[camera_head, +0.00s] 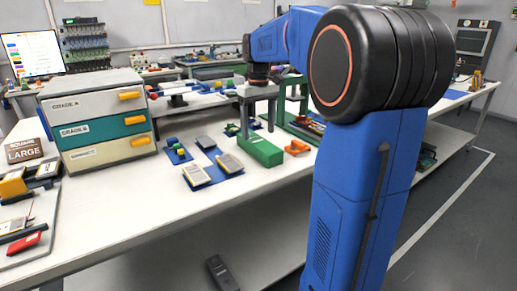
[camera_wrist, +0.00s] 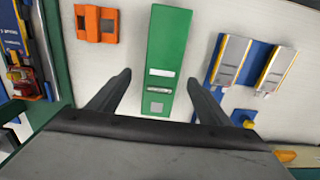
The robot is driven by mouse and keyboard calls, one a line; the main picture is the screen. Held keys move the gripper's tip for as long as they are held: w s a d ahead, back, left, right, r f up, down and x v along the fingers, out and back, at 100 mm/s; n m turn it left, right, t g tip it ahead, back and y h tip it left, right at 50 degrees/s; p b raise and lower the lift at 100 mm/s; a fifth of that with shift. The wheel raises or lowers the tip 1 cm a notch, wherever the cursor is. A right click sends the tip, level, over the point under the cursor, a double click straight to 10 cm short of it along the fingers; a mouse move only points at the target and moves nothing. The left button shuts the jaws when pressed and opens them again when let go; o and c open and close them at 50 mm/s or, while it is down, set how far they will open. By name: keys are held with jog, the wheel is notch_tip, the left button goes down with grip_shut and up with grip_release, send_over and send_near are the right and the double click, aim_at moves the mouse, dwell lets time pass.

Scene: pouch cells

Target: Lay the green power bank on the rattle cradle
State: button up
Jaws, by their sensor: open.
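The green power bank (camera_head: 262,152) is a long green block lying on the white table; in the wrist view (camera_wrist: 170,45) it shows pale labels near its lower end. My gripper (camera_head: 258,133) is open above it, fingers pointing down. In the wrist view the two fingertips (camera_wrist: 159,79) stand apart on either side of the block's width, with no clear contact. An orange two-part holder (camera_wrist: 96,23) sits beside the power bank on the table, also seen in the head view (camera_head: 297,147); I cannot tell for certain whether it is the rattle cradle.
Silver pouch cells (camera_head: 197,176) lie on blue pads (camera_wrist: 262,62) near the power bank. A tray with a green edge (camera_wrist: 52,60) is on the other side. A drawer cabinet (camera_head: 98,120) stands at the left. The table's front strip is clear.

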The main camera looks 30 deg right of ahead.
aim_at(258, 141)
jog(key=shift+s+a+f, duration=0.1)
jog(key=shift+s+f, duration=0.05)
jog(key=shift+f, duration=1.45)
jog(key=shift+s+a+f, duration=0.1)
jog(key=shift+f, duration=1.45)
jog(key=c, duration=1.4)
jog(key=shift+c, duration=0.2)
jog(key=shift+r, duration=0.1)
